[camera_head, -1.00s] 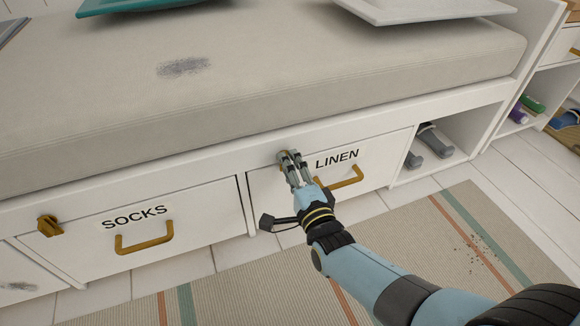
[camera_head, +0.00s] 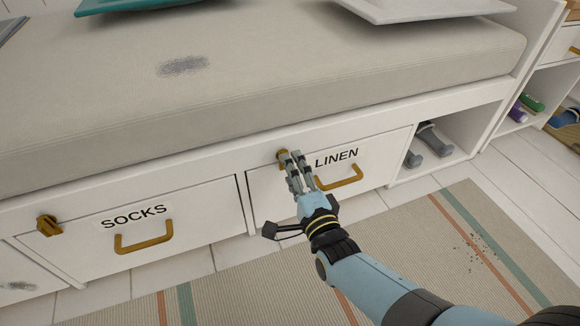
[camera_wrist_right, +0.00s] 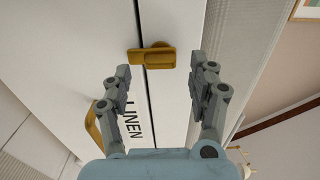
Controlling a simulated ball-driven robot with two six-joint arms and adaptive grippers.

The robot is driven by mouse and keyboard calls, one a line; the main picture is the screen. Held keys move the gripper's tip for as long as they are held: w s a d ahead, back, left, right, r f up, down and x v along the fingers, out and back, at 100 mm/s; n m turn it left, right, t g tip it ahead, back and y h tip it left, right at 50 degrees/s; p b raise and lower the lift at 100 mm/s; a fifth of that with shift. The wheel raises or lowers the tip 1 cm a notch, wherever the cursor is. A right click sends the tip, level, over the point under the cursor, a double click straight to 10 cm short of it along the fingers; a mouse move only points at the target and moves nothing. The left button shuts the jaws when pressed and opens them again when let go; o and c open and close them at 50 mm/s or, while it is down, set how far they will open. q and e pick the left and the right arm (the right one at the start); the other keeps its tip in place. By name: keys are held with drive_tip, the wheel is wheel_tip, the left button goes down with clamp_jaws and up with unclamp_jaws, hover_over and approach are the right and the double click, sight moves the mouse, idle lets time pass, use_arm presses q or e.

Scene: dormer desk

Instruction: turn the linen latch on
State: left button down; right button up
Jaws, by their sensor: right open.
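The linen latch (camera_head: 283,157) is a small brass turn-piece at the top edge of the drawer front marked LINEN (camera_head: 337,158). In the right wrist view the latch (camera_wrist_right: 152,57) lies across the dark gap between the drawer front and the frame above it. My right gripper (camera_head: 294,157) is just in front of the latch and partly covers it in the head view. In the wrist view the gripper (camera_wrist_right: 160,75) is open, with one finger on each side of the latch, apart from it. My left gripper is not in view.
The brass linen handle (camera_head: 340,177) is just right of my gripper. The socks drawer (camera_head: 90,236) has its own latch (camera_head: 48,225) and handle (camera_head: 144,238). A cushion (camera_head: 270,80) lies above. A striped rug (camera_head: 420,240) covers the floor in front.

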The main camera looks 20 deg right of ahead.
drive_tip(key=s, duration=1)
drive_tip(key=shift+d, duration=0.15)
drive_tip(key=shift+s, duration=0.1)
